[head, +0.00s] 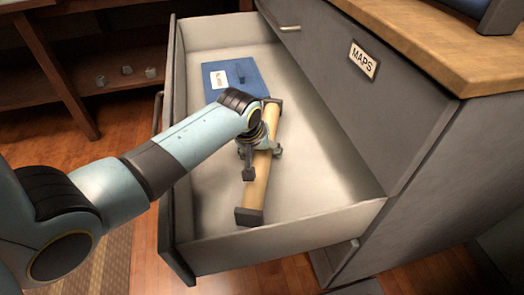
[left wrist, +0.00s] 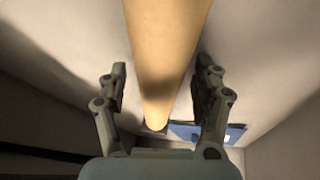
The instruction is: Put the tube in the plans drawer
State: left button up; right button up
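The tube (head: 257,182) is tan with dark end caps and lies lengthwise inside an open grey drawer (head: 285,233). The drawer's front faces away from the head camera, so I cannot read any label on it. My left gripper (head: 262,160) is over the middle of the tube, with its fingers down on either side. In the left wrist view the tube (left wrist: 167,50) runs between the fingers of the left gripper (left wrist: 159,88), with gaps beside it, so the gripper looks open. My right gripper is not in view.
A blue folder (head: 245,72) with a white label lies in the drawer near the tube's far end. A closed drawer marked MAPS (head: 363,61) is above, under a wooden top (head: 440,45). A wooden shelf (head: 110,75) stands at the back left. The drawer floor right of the tube is clear.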

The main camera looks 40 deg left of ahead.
pick_arm(q)
jog(key=shift+r, duration=0.1)
jog(key=shift+s+r, duration=0.1)
jog(key=shift+r, duration=0.25)
jog(key=p+v, duration=0.4)
jog(key=v, duration=0.6)
jog(key=shift+p, duration=0.35)
jog(key=shift+s+r, duration=0.3)
jog(key=shift+r, duration=0.25)
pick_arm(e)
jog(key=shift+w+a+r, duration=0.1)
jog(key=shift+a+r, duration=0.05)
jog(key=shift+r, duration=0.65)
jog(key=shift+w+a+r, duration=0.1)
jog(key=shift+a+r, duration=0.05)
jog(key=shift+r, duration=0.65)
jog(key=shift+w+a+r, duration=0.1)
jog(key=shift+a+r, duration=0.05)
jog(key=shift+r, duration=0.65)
